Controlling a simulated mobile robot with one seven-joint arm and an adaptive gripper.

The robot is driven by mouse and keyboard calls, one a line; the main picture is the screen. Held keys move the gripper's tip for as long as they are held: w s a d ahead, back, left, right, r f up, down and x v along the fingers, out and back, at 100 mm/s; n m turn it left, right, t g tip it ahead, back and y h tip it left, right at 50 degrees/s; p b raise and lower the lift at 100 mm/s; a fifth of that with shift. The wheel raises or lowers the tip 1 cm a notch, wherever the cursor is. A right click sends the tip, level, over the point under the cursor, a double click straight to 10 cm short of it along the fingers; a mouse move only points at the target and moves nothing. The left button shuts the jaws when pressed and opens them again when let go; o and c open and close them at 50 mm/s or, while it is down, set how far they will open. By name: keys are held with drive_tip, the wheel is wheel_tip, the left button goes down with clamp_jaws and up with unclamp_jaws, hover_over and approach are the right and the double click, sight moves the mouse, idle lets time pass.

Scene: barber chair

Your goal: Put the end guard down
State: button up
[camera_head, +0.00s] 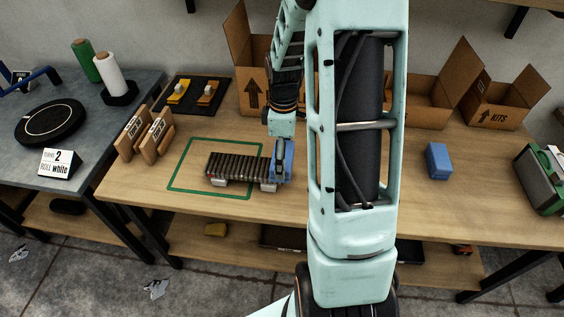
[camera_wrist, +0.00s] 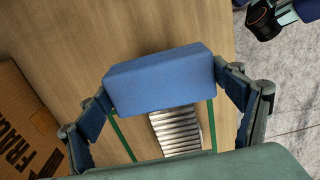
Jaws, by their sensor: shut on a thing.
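The end guard is a blue foam block; it fills the middle of the wrist view (camera_wrist: 160,82). My gripper (camera_wrist: 165,88) is shut on it, one finger against each short side. In the head view my gripper (camera_head: 281,165) is over the right end of a dark ribbed bar (camera_head: 234,167), with blue showing there. The bar lies on the table, partly inside a green outline (camera_head: 188,164). Its silvery ribs (camera_wrist: 176,130) show below the block in the wrist view. I cannot tell whether the block touches the bar or the table.
A second blue block (camera_head: 438,162) lies on the wooden table (camera_head: 460,205) to the right. Cardboard boxes (camera_head: 427,102) line the back. Wooden holders (camera_head: 146,137) stand at left, a green-and-grey case (camera_head: 541,178) at far right.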

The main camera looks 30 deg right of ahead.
drive_tip(key=shift+w+f, duration=0.15)
drive_tip(key=shift+f, duration=0.05)
drive_tip(key=shift+w+f, duration=0.1)
drive_tip(key=shift+f, duration=1.5)
drive_tip(key=shift+f+b, duration=0.15)
drive_tip(key=shift+b, duration=0.15)
drive_tip(key=o, duration=0.8)
wheel_tip(320, 180, up, 12)
drive_tip(key=shift+r+p, duration=0.15)
drive_tip(key=shift+p, duration=0.55)
